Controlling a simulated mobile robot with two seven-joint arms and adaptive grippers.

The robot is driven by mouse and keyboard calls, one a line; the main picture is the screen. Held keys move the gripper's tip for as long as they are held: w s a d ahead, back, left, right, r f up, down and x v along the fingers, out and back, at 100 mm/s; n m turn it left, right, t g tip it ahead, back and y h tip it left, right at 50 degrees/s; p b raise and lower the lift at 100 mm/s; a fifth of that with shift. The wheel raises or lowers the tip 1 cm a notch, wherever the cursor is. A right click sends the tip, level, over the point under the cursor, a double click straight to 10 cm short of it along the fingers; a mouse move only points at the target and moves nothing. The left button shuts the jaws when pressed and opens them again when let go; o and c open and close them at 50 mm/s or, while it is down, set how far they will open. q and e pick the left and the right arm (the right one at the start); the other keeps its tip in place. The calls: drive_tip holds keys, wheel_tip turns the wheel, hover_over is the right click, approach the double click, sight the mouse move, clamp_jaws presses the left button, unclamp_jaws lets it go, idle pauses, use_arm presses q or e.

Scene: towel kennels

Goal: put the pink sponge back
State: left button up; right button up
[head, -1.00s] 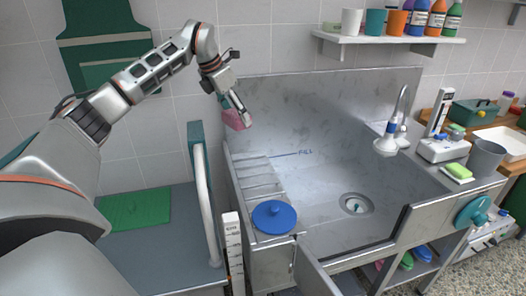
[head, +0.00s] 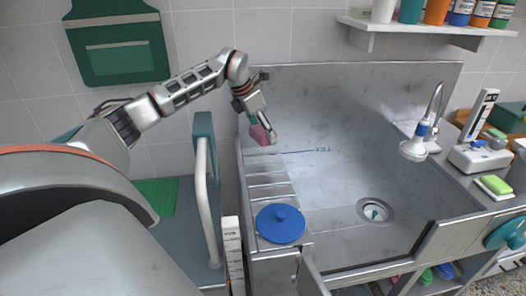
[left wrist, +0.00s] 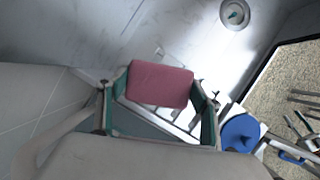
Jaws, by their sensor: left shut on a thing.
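The pink sponge (head: 260,135) is in my left gripper (head: 258,122), held above the back left part of the steel sink (head: 340,180). In the left wrist view the sponge (left wrist: 160,84) sits between the two teal fingers of the gripper (left wrist: 160,92), which are shut on its sides. Below it shows the ribbed ledge (head: 268,180) on the sink's left side. My right gripper is in neither view.
A blue round lid (head: 281,223) lies at the front of the ribbed ledge. A shelf (head: 430,26) with cups and bottles hangs above. A white-railed teal panel (head: 203,150) stands left of the sink.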

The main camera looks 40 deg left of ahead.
use_arm(q)
wheel_tip(320, 180, down, 5)
drive_tip(key=shift+r, duration=0.1)
wheel_tip(320, 180, down, 3)
drive_tip(key=shift+f, duration=0.1)
idle(0.4)
drive_tip(key=o, duration=1.1)
drive_tip(key=shift+f, duration=0.1)
drive_tip(key=shift+c, duration=0.2)
